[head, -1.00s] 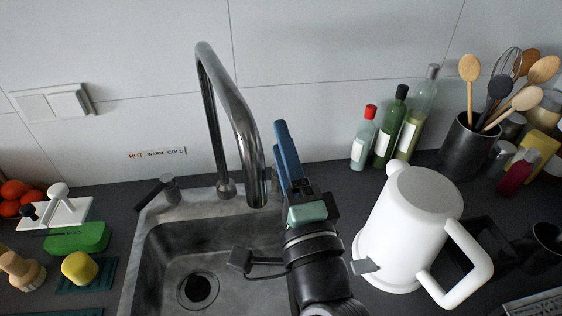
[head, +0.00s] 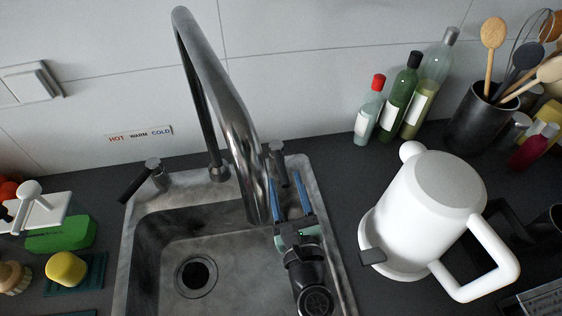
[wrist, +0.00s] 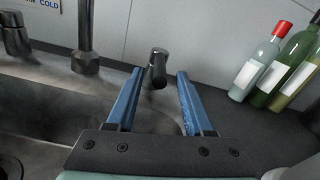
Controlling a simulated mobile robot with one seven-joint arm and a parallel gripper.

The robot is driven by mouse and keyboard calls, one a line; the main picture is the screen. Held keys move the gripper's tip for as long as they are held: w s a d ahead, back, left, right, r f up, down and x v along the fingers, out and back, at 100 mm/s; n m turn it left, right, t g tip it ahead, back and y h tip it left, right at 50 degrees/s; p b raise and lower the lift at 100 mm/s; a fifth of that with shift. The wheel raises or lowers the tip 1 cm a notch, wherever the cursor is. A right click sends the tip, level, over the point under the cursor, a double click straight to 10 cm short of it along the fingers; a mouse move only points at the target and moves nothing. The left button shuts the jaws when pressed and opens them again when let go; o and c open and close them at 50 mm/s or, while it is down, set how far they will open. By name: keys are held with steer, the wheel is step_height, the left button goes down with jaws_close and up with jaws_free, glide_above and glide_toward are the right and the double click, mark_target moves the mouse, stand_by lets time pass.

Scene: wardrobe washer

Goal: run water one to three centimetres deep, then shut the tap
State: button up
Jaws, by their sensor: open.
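The steel tap spout (head: 215,100) arches over the grey sink (head: 132,240); no stream shows at its mouth. The sink floor looks bare, with no water seen, and the round drain (head: 196,277) is dark. A left tap handle with a black lever (head: 140,182) stands at the back left rim. A right tap handle (head: 278,160) stands at the back right rim. My gripper (head: 287,188) is open over the sink's right side, its blue fingers pointing at the right handle. In the wrist view that handle (wrist: 158,68) appears between the fingertips, with no contact evident.
A white kettle-like jug (head: 420,215) stands right of the sink, near my arm. Bottles (head: 397,105) and a utensil pot (head: 470,125) stand behind it. A HOT-WARM-COLD label (head: 140,134) is on the wall. Sponges (head: 62,235) lie at left.

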mark_target(278, 153)
steer(key=shift+w+a, duration=0.2)
steer(key=shift+w, duration=0.7)
steer(key=shift+w+a, duration=0.2)
steer(key=shift+w, duration=0.7)
steer(key=shift+w+a, duration=0.2)
steer(key=shift+w, duration=0.7)
steer(key=shift+c, duration=0.2)
jaws_close()
